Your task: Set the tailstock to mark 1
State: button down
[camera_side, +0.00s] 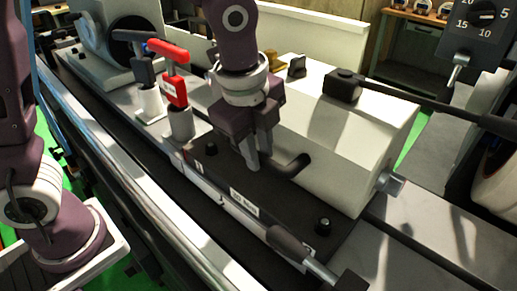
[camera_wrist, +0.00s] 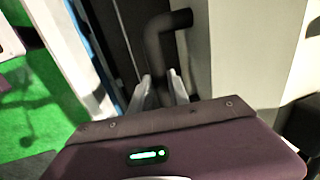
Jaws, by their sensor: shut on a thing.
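The tailstock appears to be the light grey block (camera_side: 345,150) on a black base plate (camera_side: 285,205) along the machine bed in the side view. A black bent handle (camera_side: 292,166) sticks out above that plate. My gripper (camera_side: 257,162) is shut on this handle, its fingers pointing down. In the wrist view the handle (camera_wrist: 168,24) rises between the two pale fingertips (camera_wrist: 163,88) and bends to the right. A small white label (camera_side: 244,203) sits on the plate's front edge; its text is too small to read. I cannot tell which label is mark 1.
A red-handled part (camera_side: 172,80) and a dark-handled one stand left of my gripper. A long black lever (camera_side: 410,98) reaches out at the right, and another dark handle (camera_side: 292,243) lies at the front. A control panel (camera_side: 480,25) is at the top right.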

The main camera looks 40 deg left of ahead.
dwell(0.8)
jog(key=shift+a, duration=0.9)
jog(key=c, duration=1.3)
grip_release()
jog(key=shift+d, duration=0.1)
jog(key=shift+o, duration=0.2)
notch_tip(320, 180, up, 7)
jog(key=s, duration=0.1)
jog(key=shift+s, duration=0.2)
